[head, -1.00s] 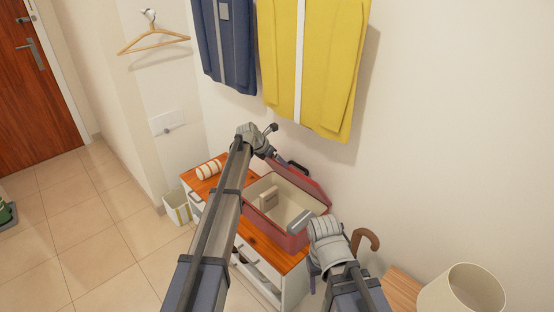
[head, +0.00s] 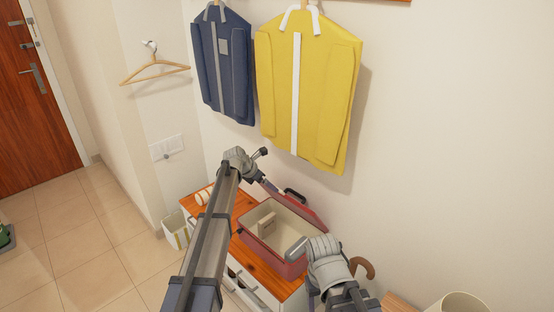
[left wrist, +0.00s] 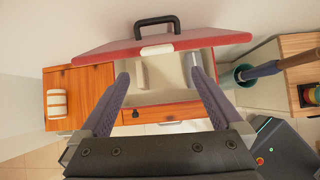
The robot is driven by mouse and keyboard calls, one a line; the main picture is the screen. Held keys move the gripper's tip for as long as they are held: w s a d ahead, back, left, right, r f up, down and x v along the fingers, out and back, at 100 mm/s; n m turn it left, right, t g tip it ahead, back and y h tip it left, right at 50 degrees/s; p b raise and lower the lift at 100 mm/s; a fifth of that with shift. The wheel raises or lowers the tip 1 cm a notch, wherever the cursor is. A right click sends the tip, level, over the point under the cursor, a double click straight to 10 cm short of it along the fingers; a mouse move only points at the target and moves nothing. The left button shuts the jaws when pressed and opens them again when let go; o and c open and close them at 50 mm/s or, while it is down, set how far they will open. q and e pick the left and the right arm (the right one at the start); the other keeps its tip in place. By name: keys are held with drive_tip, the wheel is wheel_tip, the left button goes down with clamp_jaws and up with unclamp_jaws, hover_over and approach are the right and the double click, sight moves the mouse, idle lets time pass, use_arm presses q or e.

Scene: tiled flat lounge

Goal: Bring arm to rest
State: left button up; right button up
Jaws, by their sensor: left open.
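My left arm reaches up over the cabinet in the head view. In the left wrist view my left gripper (left wrist: 160,78) is open, its two fingers apart with nothing held between them. Beyond them is the open red suitcase (left wrist: 165,97), which also shows in the head view (head: 282,263). Its lid is raised and a black handle (left wrist: 157,26) stands on the lid's edge. My right arm's wrist (head: 327,260) is by the suitcase's right front side; its jaws cannot be made out.
The suitcase sits on a wood-topped white cabinet (head: 258,262) with a striped roll (head: 204,197). Blue (head: 222,65) and yellow (head: 308,95) jackets hang on the wall above. A dark green umbrella stand (left wrist: 238,85) is to the right. Tiled floor (head: 90,240) is open at left.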

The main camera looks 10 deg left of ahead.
use_arm(q)
drive_tip(key=s+f+m+g+y, duration=0.2)
drive_tip(key=s+m+g, duration=0.1)
drive_tip(key=s+m, duration=1.35)
drive_tip(key=s+f+m+g+y, duration=0.25)
drive_tip(key=s+m, duration=0.85)
drive_tip(key=s, duration=1.1)
drive_tip(key=s+d+r+m+p, duration=0.1)
drive_tip(key=s+d+m, duration=0.1)
drive_tip(key=d, duration=0.3)
drive_tip(key=s+d+r+m+y+p, duration=0.1)
drive_tip(key=s+d+r+m+p, duration=0.1)
drive_tip(key=d, duration=0.3)
drive_tip(key=shift+s+d+r, duration=0.15)
drive_tip(key=shift+s, duration=0.6)
